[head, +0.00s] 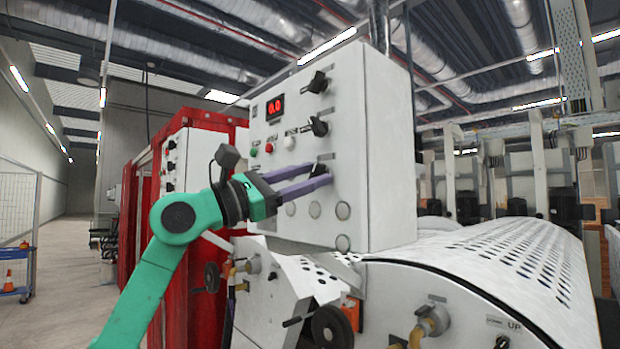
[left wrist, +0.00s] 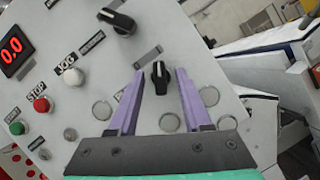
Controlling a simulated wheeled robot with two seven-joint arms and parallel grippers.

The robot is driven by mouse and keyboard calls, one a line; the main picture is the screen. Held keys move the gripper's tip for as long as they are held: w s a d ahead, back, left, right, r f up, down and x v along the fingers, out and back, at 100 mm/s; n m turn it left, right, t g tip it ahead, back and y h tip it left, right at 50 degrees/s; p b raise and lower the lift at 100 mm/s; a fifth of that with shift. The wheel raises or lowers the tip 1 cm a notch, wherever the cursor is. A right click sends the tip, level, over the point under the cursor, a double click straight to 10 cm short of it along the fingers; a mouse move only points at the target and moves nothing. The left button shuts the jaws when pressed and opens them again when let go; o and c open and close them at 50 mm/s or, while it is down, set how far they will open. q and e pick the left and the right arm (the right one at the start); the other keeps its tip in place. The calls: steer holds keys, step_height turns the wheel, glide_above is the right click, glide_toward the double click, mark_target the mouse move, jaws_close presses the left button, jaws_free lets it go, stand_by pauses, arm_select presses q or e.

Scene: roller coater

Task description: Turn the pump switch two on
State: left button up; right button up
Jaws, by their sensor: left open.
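The white control panel (head: 290,215) carries several black rotary switches. My left gripper (head: 321,172) is at the lowest of these in the head view, its purple fingers pointing at the panel face. In the left wrist view, my open left gripper (left wrist: 160,72) has one finger on each side of this lower black switch (left wrist: 160,76), with gaps visible on both sides. The switch handle stands roughly upright in that picture. Another black switch (left wrist: 116,21) sits above it; the head view also shows a top switch (head: 318,82). My right gripper is out of view.
A red display (head: 275,107) reads 0.0, with green, red and white buttons (head: 289,142) below it. Round blank caps (head: 343,211) lie under the switches. The white perforated machine cover (head: 500,262) and a black handwheel (head: 331,327) are below the panel.

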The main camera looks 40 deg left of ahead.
arm_select(q)
steer(key=b+v, duration=0.9)
steer(key=v, duration=0.5)
steer(key=shift+f, duration=0.1)
